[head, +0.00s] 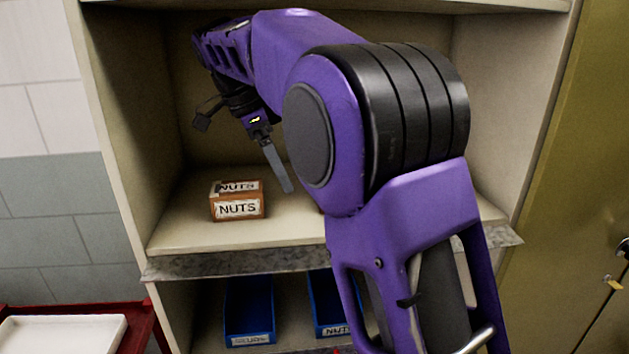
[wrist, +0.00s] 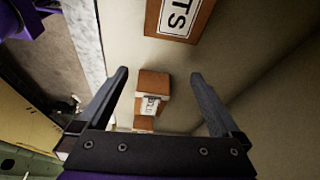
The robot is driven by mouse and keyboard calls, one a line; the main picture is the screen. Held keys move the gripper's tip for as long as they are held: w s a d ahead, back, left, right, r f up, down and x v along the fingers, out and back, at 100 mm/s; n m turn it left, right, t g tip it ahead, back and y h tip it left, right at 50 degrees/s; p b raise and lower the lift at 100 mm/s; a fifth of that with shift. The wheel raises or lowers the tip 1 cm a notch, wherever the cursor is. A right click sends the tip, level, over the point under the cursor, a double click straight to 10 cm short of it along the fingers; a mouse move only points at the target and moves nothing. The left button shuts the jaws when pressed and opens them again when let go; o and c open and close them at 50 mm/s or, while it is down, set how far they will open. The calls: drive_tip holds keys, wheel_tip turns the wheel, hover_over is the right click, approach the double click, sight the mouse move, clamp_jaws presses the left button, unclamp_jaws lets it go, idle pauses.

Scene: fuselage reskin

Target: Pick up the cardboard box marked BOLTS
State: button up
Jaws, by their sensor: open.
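My gripper (head: 284,184) hangs over the shelf, fingers pointing down and to the right in the head view. In the wrist view its two fingers (wrist: 160,74) are spread, with nothing gripped. A brown cardboard box (wrist: 152,84) with a white label shows between and beyond the fingers; its lettering is too small to read. A nearer cardboard box (wrist: 180,18) at the top edge is cut off, its label showing only "TS". No label reading BOLTS is legible. My arm hides the shelf's right part in the head view.
A cardboard box marked NUTS (head: 237,205) sits on the shelf (head: 180,236), left of my gripper. Blue bins (head: 249,310) stand on the shelf below. Side walls and a shelf above enclose the space. A red cart with a white tray (head: 62,335) is at lower left.

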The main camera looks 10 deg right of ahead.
drive_tip(key=shift+w+a+r+m+g, duration=0.1)
drive_tip(key=shift+a+m+g, duration=0.2)
drive_tip(key=shift+a+m, duration=0.4)
drive_tip(key=d, duration=1)
drive_tip(key=shift+d, duration=0.25)
drive_tip(key=d+f, duration=0.1)
drive_tip(key=f, duration=0.1)
drive_tip(key=d+f, duration=0.1)
drive_tip(key=shift+d+f, duration=0.35)
drive_tip(key=shift+f, duration=0.05)
drive_tip(key=shift+d+f, duration=0.15)
drive_tip(key=shift+f, duration=0.3)
drive_tip(key=shift+f, duration=0.25)
drive_tip(key=shift+c, duration=0.3)
drive_tip(key=shift+w, duration=0.1)
clamp_jaws()
